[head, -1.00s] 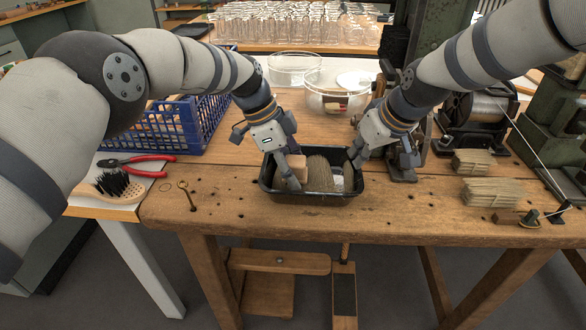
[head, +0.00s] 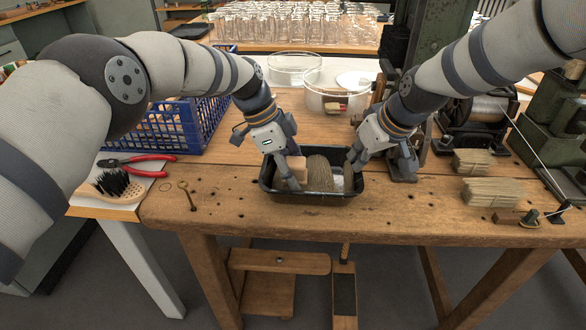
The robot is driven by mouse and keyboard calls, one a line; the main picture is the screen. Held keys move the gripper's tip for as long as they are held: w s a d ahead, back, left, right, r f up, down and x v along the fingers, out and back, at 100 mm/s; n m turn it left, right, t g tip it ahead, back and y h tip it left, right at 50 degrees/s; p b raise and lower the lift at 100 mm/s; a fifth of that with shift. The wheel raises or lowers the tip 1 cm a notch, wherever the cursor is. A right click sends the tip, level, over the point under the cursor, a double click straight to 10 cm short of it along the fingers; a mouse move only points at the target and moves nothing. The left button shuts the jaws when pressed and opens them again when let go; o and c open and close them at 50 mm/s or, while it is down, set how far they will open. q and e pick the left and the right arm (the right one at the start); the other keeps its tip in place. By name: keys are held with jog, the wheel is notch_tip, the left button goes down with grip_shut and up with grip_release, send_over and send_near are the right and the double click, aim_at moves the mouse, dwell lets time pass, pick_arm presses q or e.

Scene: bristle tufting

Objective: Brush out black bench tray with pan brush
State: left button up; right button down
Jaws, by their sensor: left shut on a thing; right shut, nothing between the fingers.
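The black bench tray (head: 312,198) sits near the front edge of the wooden bench. Inside it is the pan brush, with a pale wooden block (head: 298,165) on the left and tan bristles (head: 320,174) pointing right. My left gripper (head: 291,180) reaches down into the tray and is shut on the pan brush's wooden part, partly hiding it. My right gripper (head: 353,164) is shut and empty at the tray's right end; I cannot tell whether it touches the rim. A light patch (head: 338,183) shows on the tray floor right of the bristles.
A blue crate (head: 180,128), red-handled pliers (head: 140,164), a black-bristled brush (head: 118,187) and a brass key-like tool (head: 187,195) lie left. Clear bowls (head: 335,95) stand behind the tray. Bristle bundles (head: 491,192) and a wire-spool machine (head: 478,112) are right. Bench front is clear beside the tray.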

aim_at(291, 162)
pick_arm(q)
jog(key=shift+f, duration=0.75)
jog(key=shift+r, duration=0.1)
jog(key=shift+s+f, duration=0.15)
jog(key=shift+s, duration=0.8)
jog(key=shift+s+f, duration=0.1)
jog(key=shift+s, duration=0.8)
jog(key=shift+r, duration=3.6)
pick_arm(e)
jog(key=shift+r, duration=3.05)
